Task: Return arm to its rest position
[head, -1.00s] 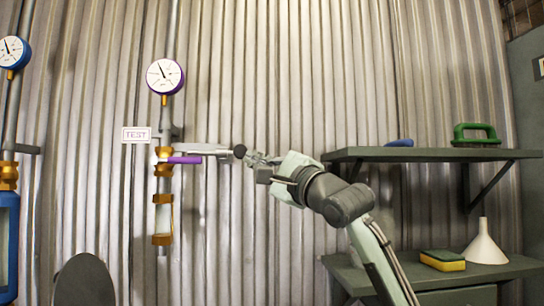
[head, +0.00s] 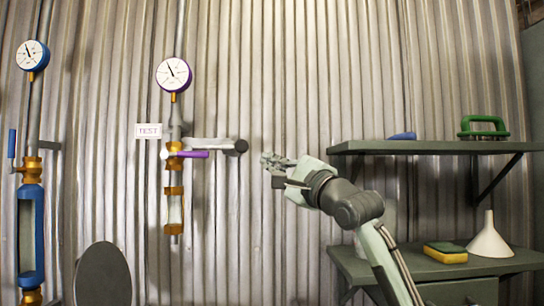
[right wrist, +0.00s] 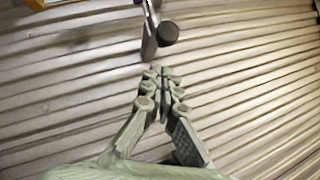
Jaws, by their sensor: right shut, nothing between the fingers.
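My right gripper (head: 268,158) is shut and empty. It is in front of the corrugated wall, to the right of the test riser and apart from its grey bracket (head: 222,144). The right wrist view shows the closed fingers (right wrist: 160,75) pointing toward the round dark end of that bracket (right wrist: 167,33). The riser has a purple-rimmed gauge (head: 174,74) on top, brass fittings (head: 174,190) and a purple lever (head: 192,154) lying level. A TEST sign (head: 149,131) is beside it. My left gripper is not in view.
Two grey shelves (head: 440,147) are close to the right of my right arm. They carry a green-handled item (head: 483,127), a blue item (head: 402,136), a sponge (head: 445,253) and a white funnel (head: 489,240). A blue riser (head: 31,235) stands at the left. Open wall lies between.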

